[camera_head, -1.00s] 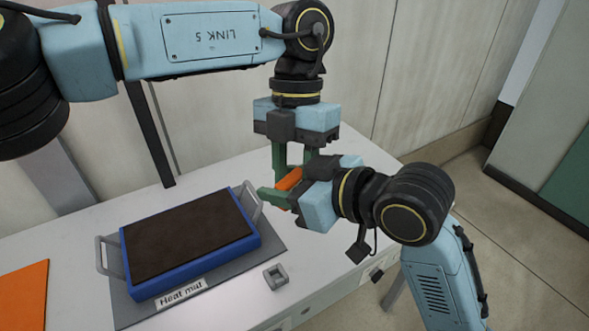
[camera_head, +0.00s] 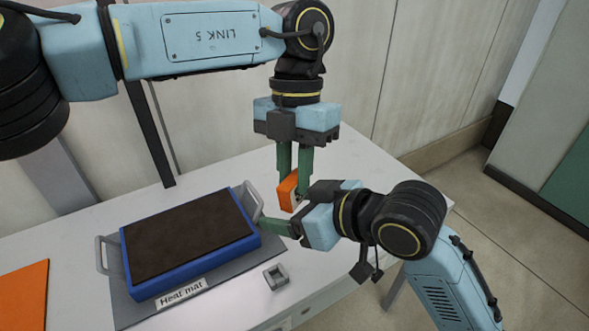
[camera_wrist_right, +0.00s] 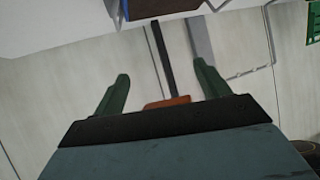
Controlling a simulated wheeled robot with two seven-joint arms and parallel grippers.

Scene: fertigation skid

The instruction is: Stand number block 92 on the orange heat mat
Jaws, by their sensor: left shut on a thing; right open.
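My left gripper (camera_head: 294,172) points down and is shut on an orange block (camera_head: 287,193), which hangs below its fingertips above the table. No number can be read on the block. My right gripper (camera_head: 276,214) is open close beside the block; one green finger shows below it and the other is mostly hidden. In the right wrist view, its fingers (camera_wrist_right: 161,72) are spread, with an orange piece (camera_wrist_right: 168,102) low between them. A flat orange mat (camera_head: 22,296) lies at the left edge of the head view, partly cut off.
A blue tray (camera_head: 196,265) with a dark brown top, grey handles and a "Heat mat" label (camera_head: 182,292) stands on a grey plate. A small grey square socket (camera_head: 275,277) sits right of it. The white table (camera_head: 225,310) is bare around the socket.

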